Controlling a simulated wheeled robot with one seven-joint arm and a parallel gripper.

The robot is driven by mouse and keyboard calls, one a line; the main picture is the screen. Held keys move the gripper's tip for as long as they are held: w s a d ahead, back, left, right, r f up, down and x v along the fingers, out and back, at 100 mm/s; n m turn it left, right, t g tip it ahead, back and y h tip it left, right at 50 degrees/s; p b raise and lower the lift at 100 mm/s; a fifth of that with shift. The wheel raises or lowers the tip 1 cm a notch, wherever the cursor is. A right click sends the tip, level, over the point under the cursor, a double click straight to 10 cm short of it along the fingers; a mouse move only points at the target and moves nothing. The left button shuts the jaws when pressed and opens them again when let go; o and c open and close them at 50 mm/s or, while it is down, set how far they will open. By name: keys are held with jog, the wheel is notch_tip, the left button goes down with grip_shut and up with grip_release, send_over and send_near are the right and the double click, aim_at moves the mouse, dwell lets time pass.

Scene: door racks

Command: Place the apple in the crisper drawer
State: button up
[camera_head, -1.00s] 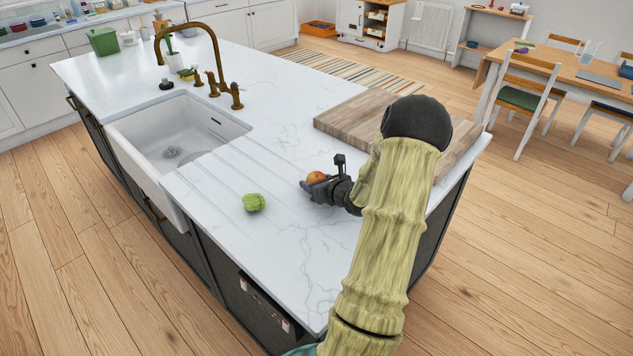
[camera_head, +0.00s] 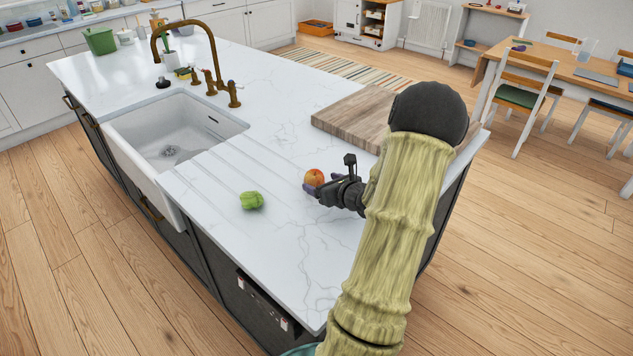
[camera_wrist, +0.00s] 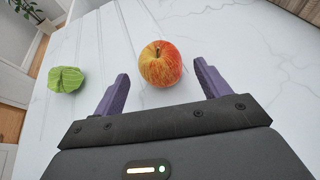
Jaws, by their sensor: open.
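A red and yellow apple (camera_head: 314,177) rests on the white marble counter (camera_head: 270,255). In the wrist view the apple (camera_wrist: 160,63) sits just ahead of and between the two purple fingertips, nearer the left-right middle, with a gap on both sides. My gripper (camera_head: 314,189) is low over the counter beside the apple, open and empty; it also shows in the wrist view (camera_wrist: 163,82). The near finger partly covers the apple's lower edge in the head view. No crisper drawer is seen in any view.
A green vegetable (camera_head: 251,200) lies left of the apple, also in the wrist view (camera_wrist: 65,79). A wooden board (camera_head: 352,118) lies behind my arm. A sink (camera_head: 170,135) with a brass faucet (camera_head: 212,60) is at the left. Bare counter surrounds the apple.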

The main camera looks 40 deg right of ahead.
jog(key=v, duration=0.6)
jog(key=shift+s+a+r+b, duration=0.1)
jog(key=shift+s+a+b, duration=0.05)
jog(key=shift+s+b, duration=0.2)
